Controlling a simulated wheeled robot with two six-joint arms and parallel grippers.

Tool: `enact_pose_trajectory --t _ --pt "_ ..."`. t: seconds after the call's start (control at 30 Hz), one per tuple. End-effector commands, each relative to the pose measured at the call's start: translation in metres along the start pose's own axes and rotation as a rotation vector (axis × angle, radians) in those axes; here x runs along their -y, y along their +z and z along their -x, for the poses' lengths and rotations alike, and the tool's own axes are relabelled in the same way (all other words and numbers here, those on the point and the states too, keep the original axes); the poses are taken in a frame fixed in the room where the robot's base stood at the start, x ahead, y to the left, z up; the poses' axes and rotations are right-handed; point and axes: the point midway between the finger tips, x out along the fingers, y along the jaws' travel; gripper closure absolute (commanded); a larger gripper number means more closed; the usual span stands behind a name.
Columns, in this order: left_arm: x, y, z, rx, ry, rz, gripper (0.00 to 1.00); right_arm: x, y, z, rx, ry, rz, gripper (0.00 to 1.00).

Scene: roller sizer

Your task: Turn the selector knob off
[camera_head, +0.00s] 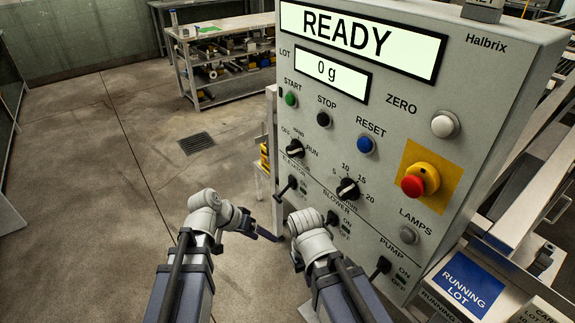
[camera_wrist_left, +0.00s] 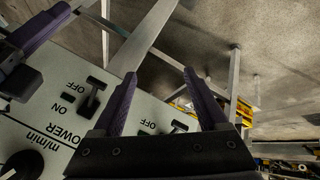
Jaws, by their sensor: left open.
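The selector knob (camera_head: 295,148) is a small black rotary knob on the grey panel, below the green start button, with OFF, HAND and RUN marked around it. Its pointer is too small to read surely. My left gripper (camera_head: 262,231) is open and empty, below and left of the knob and apart from it. Its two purple-grey fingers (camera_wrist_left: 162,103) show in the left wrist view with nothing between them, over the panel's lower left edge. The knob does not show clearly there. My right wrist is in front of the lower panel; its fingers are mostly hidden in the head view.
Lever switches (camera_head: 290,185) and a speed dial (camera_head: 347,189) sit near the knob. A red emergency button (camera_head: 413,185) is on the right. The display (camera_head: 362,38) reads READY. A shelved bench (camera_head: 225,62) stands behind; floor on the left is free.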

Motion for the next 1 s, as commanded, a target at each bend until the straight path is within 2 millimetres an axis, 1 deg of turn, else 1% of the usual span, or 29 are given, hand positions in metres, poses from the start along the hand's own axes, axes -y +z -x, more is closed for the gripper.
enact_pose_trajectory --t 0.03,0.07,0.1,0.17,0.2,0.3,0.4,0.5,0.6,0.67,0.77,0.87,1.0 --pt "-0.002 -0.016 -0.001 -0.072 0.058 -0.038 0.24 0.001 0.0 -0.005 0.0 0.0 0.0 1.0" --pt "-0.007 -0.027 0.002 -0.121 0.094 -0.066 0.24 0.001 0.0 -0.006 0.0 0.0 0.0 1.0" --pt "-0.012 -0.042 0.007 -0.191 0.139 -0.105 0.24 0.001 0.0 -0.006 0.0 0.0 0.0 1.0" --pt "-0.021 -0.065 0.018 -0.303 0.201 -0.163 0.24 0.001 0.0 -0.006 0.0 0.0 0.0 1.0" --pt "-0.027 -0.081 0.028 -0.382 0.236 -0.199 0.24 0.001 0.0 -0.005 0.0 0.0 0.0 1.0" --pt "-0.035 -0.115 0.054 -0.573 0.296 -0.277 0.24 0.0 0.0 -0.005 0.0 0.0 0.0 1.0" --pt "-0.037 -0.14 0.08 -0.734 0.321 -0.326 0.24 0.0 0.0 -0.005 0.0 0.0 0.0 1.0" --pt "-0.037 -0.157 0.099 -0.848 0.327 -0.355 0.24 0.0 0.0 -0.005 0.0 0.0 0.0 1.0" --pt "-0.036 -0.165 0.111 -0.914 0.325 -0.37 0.24 0.0 0.0 -0.005 0.0 0.0 0.0 1.0" --pt "-0.035 -0.168 0.115 -0.934 0.324 -0.374 0.24 0.0 0.0 -0.005 0.0 0.0 0.0 1.0" --pt "-0.035 -0.169 0.116 -0.944 0.324 -0.376 0.24 0.0 0.0 -0.005 0.0 0.0 0.0 1.0" --pt "-0.037 -0.172 0.114 -0.943 0.325 -0.376 0.24 0.0 0.0 -0.005 0.0 0.0 0.0 1.0" --pt "-0.045 -0.185 0.104 -0.941 0.327 -0.377 0.24 0.0 0.0 -0.005 0.0 0.0 0.0 1.0"
